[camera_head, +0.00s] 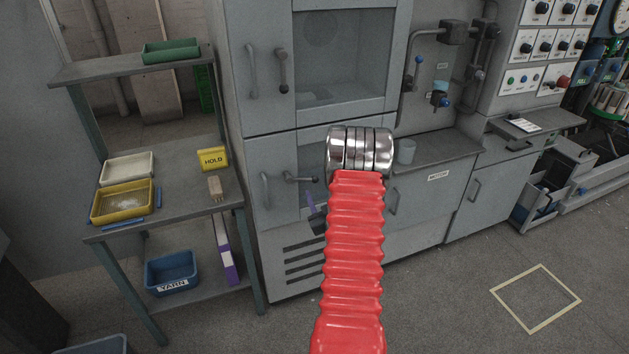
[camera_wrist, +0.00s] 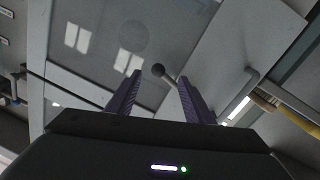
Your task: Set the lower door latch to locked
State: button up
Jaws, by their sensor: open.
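The lower door latch (camera_head: 300,179) is a dark lever with a round knob on the lower door (camera_head: 280,212) of the grey cabinet. In the head view it lies nearly horizontal, its knob to the right. In the wrist view the latch (camera_wrist: 159,71) shows its knob in the gap between my finger tips, its rod running toward the right finger. My gripper (camera_wrist: 158,79) is open, with nothing clamped between its purple fingers. In the head view my gripper (camera_head: 312,203) shows just below the knob, mostly hidden by my red arm. Contact with the lever cannot be told.
A bar handle (camera_head: 265,190) stands left of the latch, with an upper latch (camera_head: 283,72) hanging down above. A shelf unit (camera_head: 180,222) with trays stands close on the left. A grey counter (camera_head: 437,151) is on the right. Floor at the right front is clear.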

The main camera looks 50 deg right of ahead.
aim_at(315, 182)
jog(key=x, duration=0.7)
jog(key=shift+w+d, duration=0.25)
jog(key=shift+c, duration=0.6)
grip_shut()
jog(key=shift+r, duration=0.1)
